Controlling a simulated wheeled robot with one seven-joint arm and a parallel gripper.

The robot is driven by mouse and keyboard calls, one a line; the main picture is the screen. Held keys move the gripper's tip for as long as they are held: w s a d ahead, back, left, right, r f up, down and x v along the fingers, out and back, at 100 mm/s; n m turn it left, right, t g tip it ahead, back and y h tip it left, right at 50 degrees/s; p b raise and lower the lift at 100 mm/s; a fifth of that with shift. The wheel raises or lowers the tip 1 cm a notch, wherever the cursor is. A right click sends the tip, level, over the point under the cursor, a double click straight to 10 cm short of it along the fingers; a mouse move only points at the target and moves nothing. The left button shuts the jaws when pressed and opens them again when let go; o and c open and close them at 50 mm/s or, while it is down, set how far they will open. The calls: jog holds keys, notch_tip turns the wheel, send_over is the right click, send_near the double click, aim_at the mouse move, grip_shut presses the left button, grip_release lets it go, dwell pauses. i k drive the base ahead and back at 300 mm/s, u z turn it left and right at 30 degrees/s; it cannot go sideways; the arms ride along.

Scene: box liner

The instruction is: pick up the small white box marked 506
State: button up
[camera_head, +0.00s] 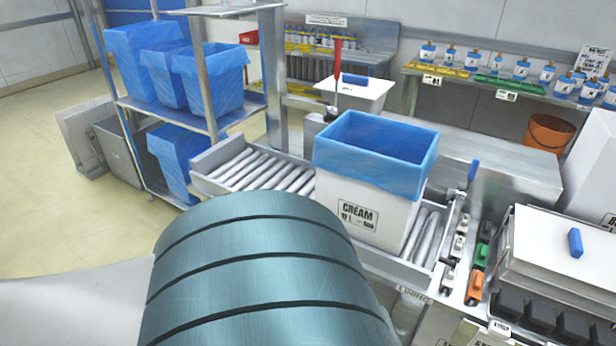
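A small white block (499,328) sits at the lower right, in front of the black bins. It bears dark marks too small to read, so I cannot tell whether they say 506. A much larger white box (372,212) marked CREAM, with a second line too small to read surely, stands upright on the roller conveyor. A blue liner (372,180) is folded over its rim. My gripper is not in view. My teal banded arm link fills the lower middle and hides part of the conveyor front.
The roller conveyor (262,172) runs behind my arm. Black bins (540,318), an orange item (475,287) and a white-lidded container (560,250) crowd the right. A rack with blue-lined tubs (213,77) stands at left. Floor (50,160) is clear at far left.

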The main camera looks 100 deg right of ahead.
aim_at(372, 171)
jog(key=z, duration=3)
jog(key=i, duration=1.2)
jog(key=z, duration=3.05)
